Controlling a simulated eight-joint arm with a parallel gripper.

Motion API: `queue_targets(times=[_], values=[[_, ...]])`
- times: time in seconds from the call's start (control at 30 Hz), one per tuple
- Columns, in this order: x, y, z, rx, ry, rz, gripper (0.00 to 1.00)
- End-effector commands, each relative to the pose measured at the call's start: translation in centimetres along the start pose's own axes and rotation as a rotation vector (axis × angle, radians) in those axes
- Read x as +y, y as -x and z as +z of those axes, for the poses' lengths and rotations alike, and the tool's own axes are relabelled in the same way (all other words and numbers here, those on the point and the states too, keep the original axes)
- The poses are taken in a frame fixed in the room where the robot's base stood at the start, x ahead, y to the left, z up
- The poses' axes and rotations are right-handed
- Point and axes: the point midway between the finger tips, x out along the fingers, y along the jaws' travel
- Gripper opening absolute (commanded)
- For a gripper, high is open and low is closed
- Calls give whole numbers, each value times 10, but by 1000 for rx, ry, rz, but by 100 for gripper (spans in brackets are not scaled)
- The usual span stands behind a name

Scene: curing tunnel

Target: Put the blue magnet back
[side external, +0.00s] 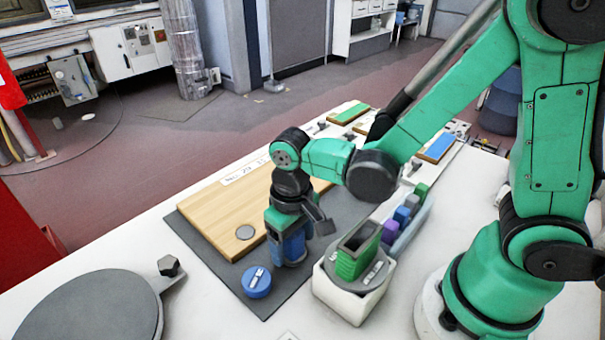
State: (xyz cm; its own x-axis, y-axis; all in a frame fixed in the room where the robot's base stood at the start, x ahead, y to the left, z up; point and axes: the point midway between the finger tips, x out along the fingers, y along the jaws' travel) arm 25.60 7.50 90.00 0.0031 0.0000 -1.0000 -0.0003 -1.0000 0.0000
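A round blue puck (257,282) with a small silver piece on top lies on the dark grey mat (180,222), near its front edge. A small blue block (402,214) also stands in a row of coloured blocks to the right. I cannot tell which is the blue magnet. My gripper (288,258) points down over the mat, just right of and behind the puck. Its lower part looks blue. I cannot tell whether that is its fingers or a held blue thing, nor whether the fingers are open.
A white box (345,300) with a green holder (358,252) stands right of my gripper. A round grey plate (90,308) lies at the front left.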

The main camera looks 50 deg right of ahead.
Motion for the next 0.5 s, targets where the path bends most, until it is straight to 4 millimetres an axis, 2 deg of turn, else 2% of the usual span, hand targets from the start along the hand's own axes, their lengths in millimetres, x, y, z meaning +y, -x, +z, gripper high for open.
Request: queue_targets(times=[0.27,0.5], values=[[0,5,0,0,0,0,73],[0,36,1,0,0,0,73]])
